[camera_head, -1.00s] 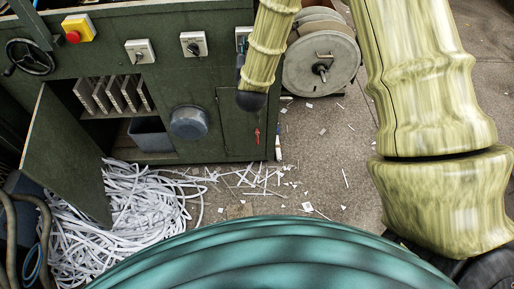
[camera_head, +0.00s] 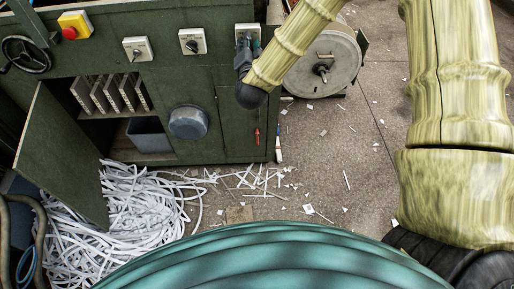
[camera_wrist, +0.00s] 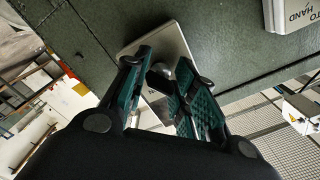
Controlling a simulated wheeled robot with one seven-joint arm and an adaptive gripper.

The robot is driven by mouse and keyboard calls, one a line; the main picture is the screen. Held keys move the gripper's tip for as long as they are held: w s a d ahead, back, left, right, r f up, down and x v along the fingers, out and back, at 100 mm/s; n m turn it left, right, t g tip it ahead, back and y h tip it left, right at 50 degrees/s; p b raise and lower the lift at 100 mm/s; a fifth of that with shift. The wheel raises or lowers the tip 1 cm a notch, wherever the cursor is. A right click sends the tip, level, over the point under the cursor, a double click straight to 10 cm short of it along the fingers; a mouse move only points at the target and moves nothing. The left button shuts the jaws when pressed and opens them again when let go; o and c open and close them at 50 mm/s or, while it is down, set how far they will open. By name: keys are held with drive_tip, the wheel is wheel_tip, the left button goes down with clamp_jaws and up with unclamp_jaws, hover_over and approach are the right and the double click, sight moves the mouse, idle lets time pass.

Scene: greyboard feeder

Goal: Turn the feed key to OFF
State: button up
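A pale switch plate (camera_head: 243,29) at the right end of the green cabinet's top panel is partly covered by my gripper (camera_head: 247,47). In the wrist view the plate (camera_wrist: 172,36) appears tilted, with a dark key or knob (camera_wrist: 160,78) on it. My gripper (camera_wrist: 163,67) has its two teal-padded fingers apart, one on each side of the knob. Whether the pads touch it cannot be told. The plate's lettering and the key's setting are hidden by the fingers.
Two other switch plates, one (camera_head: 137,57) left and one (camera_head: 203,37) nearer, share the panel. A yellow box with a red button (camera_head: 75,26) is farther left. A cabinet door (camera_head: 62,150) hangs open above shredded paper (camera_head: 140,215). A reel (camera_head: 335,75) stands right.

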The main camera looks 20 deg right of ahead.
drive_tip(key=v, duration=1.1)
drive_tip(key=s+a+f+n+g+y+p, duration=0.1)
drive_tip(key=s+f+n+g+y+p, duration=0.1)
drive_tip(key=s+f, duration=0.4)
drive_tip(key=s+a+f+n+g+y+p, duration=0.1)
drive_tip(key=s+f+n+g+y+p, duration=0.2)
drive_tip(key=f, duration=1.2)
drive_tip(key=shift+s+f+n+g, duration=0.15)
drive_tip(key=shift+s+n+g, duration=0.95)
drive_tip(key=shift+s+g, duration=0.65)
drive_tip(key=shift+s+a+t, duration=0.1)
drive_tip(key=shift+s+t, duration=0.1)
drive_tip(key=shift+t, duration=0.05)
